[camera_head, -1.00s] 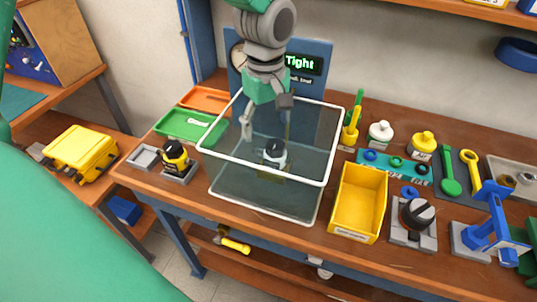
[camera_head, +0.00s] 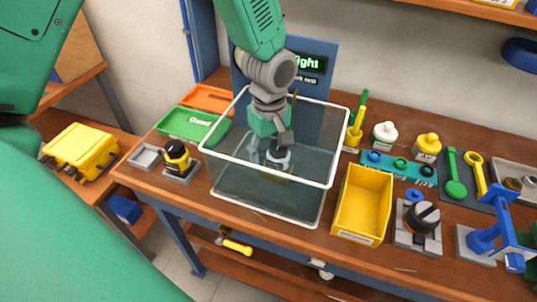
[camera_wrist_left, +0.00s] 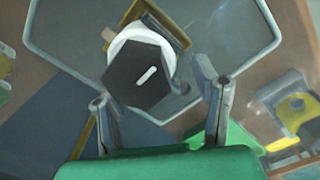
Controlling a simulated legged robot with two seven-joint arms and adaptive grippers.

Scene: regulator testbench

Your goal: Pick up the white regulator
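The white regulator (camera_head: 278,160), with a black top, stands inside a clear open-topped box (camera_head: 262,206) with a white rim. In the left wrist view the regulator (camera_wrist_left: 140,66) shows a white ring around a black hexagonal knob with a white mark. My left gripper (camera_head: 274,148) reaches down through the box's opening, close over the regulator and partly hiding it. In the left wrist view the gripper (camera_wrist_left: 158,92) is open, its fingers apart, with the knob between and just beyond the tips, nearer the left finger. I cannot tell whether it touches. My right gripper is not in view.
The box walls surround the gripper's tips. A black-and-yellow regulator (camera_head: 177,156) stands at left by a green tray (camera_head: 188,124). A yellow bin (camera_head: 361,205) is close to the right, with a black-knobbed fixture (camera_head: 418,226) beyond. A display panel (camera_head: 318,95) stands behind.

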